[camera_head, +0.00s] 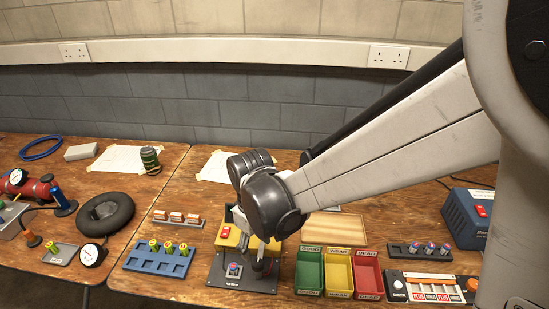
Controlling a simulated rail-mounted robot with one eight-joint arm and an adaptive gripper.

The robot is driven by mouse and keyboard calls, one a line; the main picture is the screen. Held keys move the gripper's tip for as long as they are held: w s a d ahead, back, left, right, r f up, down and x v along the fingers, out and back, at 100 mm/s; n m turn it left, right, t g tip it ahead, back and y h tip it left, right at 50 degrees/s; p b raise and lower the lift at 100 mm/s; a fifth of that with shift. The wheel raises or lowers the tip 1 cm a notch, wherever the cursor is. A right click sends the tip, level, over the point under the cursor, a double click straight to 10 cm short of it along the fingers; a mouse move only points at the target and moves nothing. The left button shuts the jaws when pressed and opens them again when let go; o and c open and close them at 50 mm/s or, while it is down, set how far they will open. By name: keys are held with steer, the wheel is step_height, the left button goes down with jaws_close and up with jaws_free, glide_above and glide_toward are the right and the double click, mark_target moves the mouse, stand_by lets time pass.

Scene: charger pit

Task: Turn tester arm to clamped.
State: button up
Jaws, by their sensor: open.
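The tester is a yellow body (228,240) with a red part on top, standing on a dark base plate (238,284) at the lower middle. A small blue, red and white piece (233,270) sits upright on the plate. My gripper (259,272) points down over the right part of the plate, just right of that piece. It is open, and its fingers are small and dark here. My wrist covers much of the tester. I cannot make out the tester arm or its position, nor whether my fingers touch it.
Green (309,291), yellow (339,293) and red (369,294) bins stand close on the right. A blue rack (150,266) with several pieces stands left. A wooden tray (335,232) lies behind the bins. A labelled panel (425,288) and a blue box (462,215) are farther right.

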mark_target(257, 262)
step_height(257, 262, down, 7)
steer(key=shift+f+b, duration=0.2)
steer(key=shift+b, duration=0.2)
jaws_close()
